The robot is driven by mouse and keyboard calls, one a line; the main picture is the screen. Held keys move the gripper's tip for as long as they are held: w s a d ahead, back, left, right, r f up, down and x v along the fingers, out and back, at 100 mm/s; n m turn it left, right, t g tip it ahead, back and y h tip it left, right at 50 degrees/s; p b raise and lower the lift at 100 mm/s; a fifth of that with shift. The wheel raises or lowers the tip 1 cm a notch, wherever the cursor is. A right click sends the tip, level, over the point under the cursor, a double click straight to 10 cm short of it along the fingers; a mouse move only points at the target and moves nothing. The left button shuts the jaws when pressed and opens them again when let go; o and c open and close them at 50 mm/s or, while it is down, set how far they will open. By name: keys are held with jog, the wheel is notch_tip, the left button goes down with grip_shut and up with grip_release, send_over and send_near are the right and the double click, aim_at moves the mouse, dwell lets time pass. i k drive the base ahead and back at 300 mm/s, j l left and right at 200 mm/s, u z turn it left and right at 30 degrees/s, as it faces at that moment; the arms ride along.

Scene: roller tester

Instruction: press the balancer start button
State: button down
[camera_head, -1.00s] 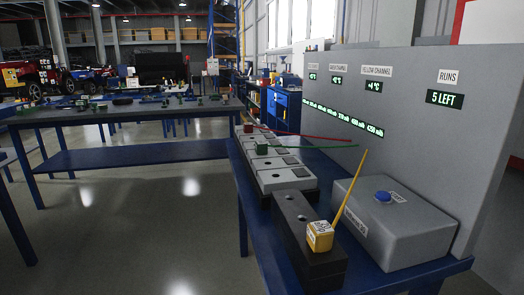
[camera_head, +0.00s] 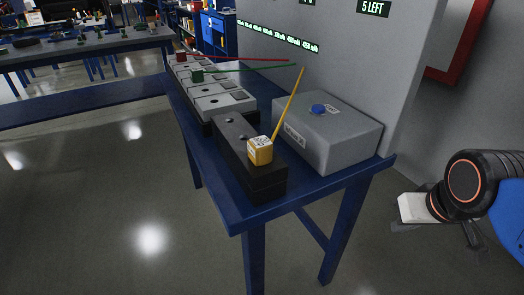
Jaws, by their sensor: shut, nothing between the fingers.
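The balancer is a grey box (camera_head: 335,135) on the right end of the blue bench, with a label on its front face. A round blue button (camera_head: 318,109) sits on its top, with a small label beside it. Nothing covers the button. My gripper (camera_head: 412,208) is at the right edge of the view, past the bench's right end and well apart from the box. It is shut and empty; its fingers are small and hard to make out.
A yellow cube (camera_head: 260,151) with a slanted yellow rod sits on a black block (camera_head: 252,180) left of the box. Grey units (camera_head: 222,103) with red and green rods stand behind. A grey panel (camera_head: 400,60) rises behind the box. The floor (camera_head: 100,215) at left is clear.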

aim_at(317, 108)
jog(key=k+j, duration=0.15)
jog(key=j, duration=0.25)
jog(key=k+j+z, duration=0.1)
jog(key=j, duration=0.3)
jog(key=k+j, duration=0.25)
jog(key=j, duration=0.15)
jog(key=k+j+z, duration=0.1)
jog(key=j, duration=0.3)
jog(key=i+j, duration=0.15)
jog(key=j, duration=0.2)
jog(key=i+j+z, duration=0.15)
jog(key=j, duration=0.6)
jog(key=i+j+z, duration=0.1)
jog(key=j, duration=0.3)
jog(key=i+j, duration=0.45)
jog(key=j, duration=0.15)
